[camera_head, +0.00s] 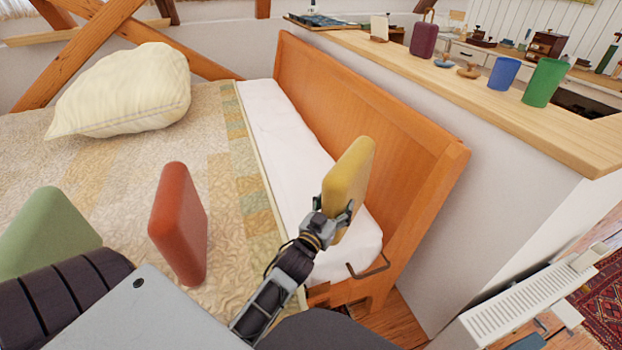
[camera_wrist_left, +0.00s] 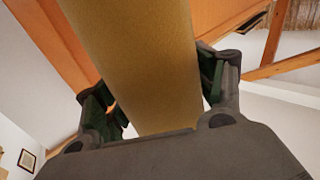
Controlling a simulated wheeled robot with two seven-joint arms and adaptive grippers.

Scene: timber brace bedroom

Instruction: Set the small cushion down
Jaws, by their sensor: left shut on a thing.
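The small cushion, a mustard-yellow padded block (camera_head: 348,180), is held upright by my left gripper (camera_head: 335,210) above the white sheet edge of the bed (camera_head: 285,135), near the wooden bed board. In the left wrist view the yellow cushion (camera_wrist_left: 140,65) stands between the two fingers of my left gripper (camera_wrist_left: 157,95), which is shut on it. From the head view I cannot tell exactly how high the cushion is above the bed. My right gripper is not in view.
A red block (camera_head: 178,225) and a green block (camera_head: 48,235) stand on the quilt (camera_head: 110,165). A cream pillow (camera_head: 125,90) lies farther back. The orange wooden board (camera_head: 350,110) rises beside the cushion. A ledge (camera_head: 440,80) behind it carries blue (camera_head: 503,74) and green (camera_head: 545,83) cups.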

